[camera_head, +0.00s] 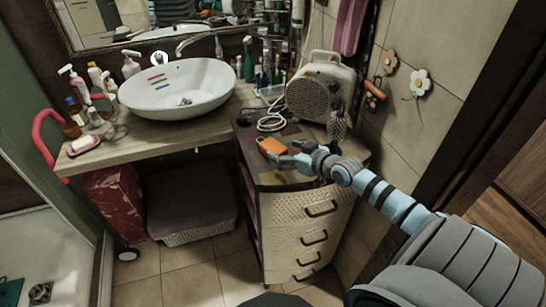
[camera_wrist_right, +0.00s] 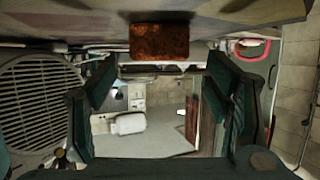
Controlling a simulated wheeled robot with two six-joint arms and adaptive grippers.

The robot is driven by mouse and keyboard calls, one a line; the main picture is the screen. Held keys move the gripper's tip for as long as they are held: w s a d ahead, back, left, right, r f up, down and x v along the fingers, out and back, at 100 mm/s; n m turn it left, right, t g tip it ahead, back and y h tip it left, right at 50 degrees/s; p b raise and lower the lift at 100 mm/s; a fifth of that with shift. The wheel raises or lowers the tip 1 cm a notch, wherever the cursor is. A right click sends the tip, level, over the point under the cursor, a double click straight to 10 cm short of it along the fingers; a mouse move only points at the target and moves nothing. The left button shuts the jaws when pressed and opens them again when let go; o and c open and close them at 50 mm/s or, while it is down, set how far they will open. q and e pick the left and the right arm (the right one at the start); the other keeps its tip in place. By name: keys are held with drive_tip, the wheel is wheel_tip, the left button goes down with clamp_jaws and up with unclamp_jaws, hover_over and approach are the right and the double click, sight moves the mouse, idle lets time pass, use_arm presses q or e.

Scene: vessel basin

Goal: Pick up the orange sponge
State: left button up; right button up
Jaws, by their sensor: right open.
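The orange sponge (camera_head: 272,146) lies on the top of the drawer cabinet (camera_head: 283,179), near its left part. It also shows in the right wrist view (camera_wrist_right: 159,42) as a brown-orange block at the top centre. My right gripper (camera_head: 292,159) reaches in from the right, low over the cabinet top, with its fingertips close to the sponge. In the right wrist view its two dark fingers (camera_wrist_right: 159,90) stand wide apart with nothing between them, and the sponge appears beyond the gap. I cannot tell whether a finger touches the sponge. My left gripper is not in view.
A beige fan heater (camera_head: 322,92) with a white cable (camera_head: 270,122) stands behind the sponge. It also shows at the left in the right wrist view (camera_wrist_right: 38,105). A white basin (camera_head: 178,88) and several bottles stand on the wooden counter (camera_head: 150,133) to the left.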

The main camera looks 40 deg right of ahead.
sight(274, 147)
drive_tip(key=b+x, duration=0.1)
drive_tip(key=x, duration=0.3)
drive_tip(key=shift+w+d+f+b, duration=0.1)
drive_tip(key=shift+w+f+b, duration=0.1)
drive_tip(key=shift+w+b, duration=0.15)
drive_tip(key=shift+w, duration=0.25)
drive_tip(key=shift+r, duration=0.1)
drive_tip(key=shift+c, duration=0.2)
drive_tip(key=shift+s, duration=0.1)
drive_tip(key=c, duration=1.1)
drive_tip(key=shift+r, duration=0.1)
